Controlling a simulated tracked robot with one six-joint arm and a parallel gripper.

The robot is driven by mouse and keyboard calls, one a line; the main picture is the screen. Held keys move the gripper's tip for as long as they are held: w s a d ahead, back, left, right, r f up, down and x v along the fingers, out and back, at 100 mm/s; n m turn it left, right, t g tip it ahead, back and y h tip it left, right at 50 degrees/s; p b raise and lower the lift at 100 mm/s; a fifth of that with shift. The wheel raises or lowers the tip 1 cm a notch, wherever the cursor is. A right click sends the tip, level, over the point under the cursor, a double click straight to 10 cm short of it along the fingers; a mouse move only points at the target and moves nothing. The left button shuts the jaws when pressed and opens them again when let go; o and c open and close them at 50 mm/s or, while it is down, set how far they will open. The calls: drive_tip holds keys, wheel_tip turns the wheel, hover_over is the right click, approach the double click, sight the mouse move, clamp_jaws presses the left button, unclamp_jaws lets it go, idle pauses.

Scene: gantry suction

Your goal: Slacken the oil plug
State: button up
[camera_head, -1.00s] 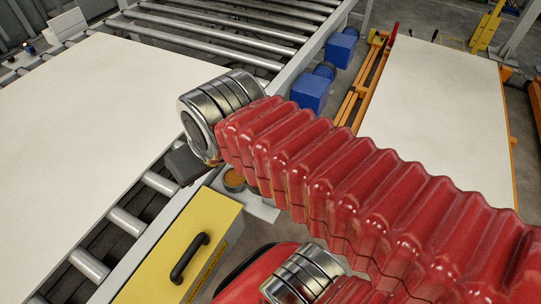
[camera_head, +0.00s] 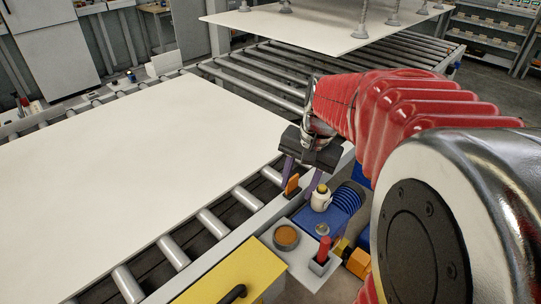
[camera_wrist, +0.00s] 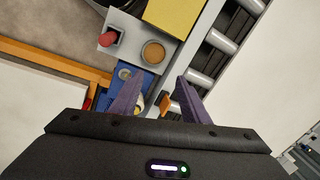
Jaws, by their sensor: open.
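My gripper (camera_head: 298,181) is open and empty, its two purple fingers pointing down above the roller conveyor's near edge; the fingers also show in the wrist view (camera_wrist: 158,84). Just below and right of it is a blue drive unit (camera_head: 318,217). A small round grey cap (camera_head: 322,229), which looks like the oil plug, sits on top of this unit; it also shows in the wrist view (camera_wrist: 125,73), left of the fingers. I cannot make out the cap's shape or whether it is tight. The gripper does not touch it.
A white bottle with a yellow top (camera_head: 321,198) stands near the cap. An orange tab (camera_head: 291,186) rises from the conveyor edge. A yellow cover (camera_head: 232,272) and a pale sheet (camera_head: 110,150) lie nearby.

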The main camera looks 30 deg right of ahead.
sight(323, 225)
drive_tip(key=d+f+m+y, duration=0.1)
drive_tip(key=d+f+m, duration=0.3)
drive_tip(key=d, duration=0.5)
drive_tip(key=d+f+m+y, duration=0.2)
drive_tip(key=d+f+m, duration=0.3)
drive_tip(key=d+f, duration=0.3)
drive_tip(key=shift+d+f+m+g+y, duration=0.3)
drive_tip(key=shift+d+g, duration=0.1)
drive_tip(key=shift+d, duration=0.4)
drive_tip(key=x, duration=1.3)
drive_tip(key=shift+a+f, duration=0.1)
drive_tip(key=shift+f, duration=0.3)
drive_tip(key=shift+w, duration=0.1)
drive_tip(key=c, duration=1.1)
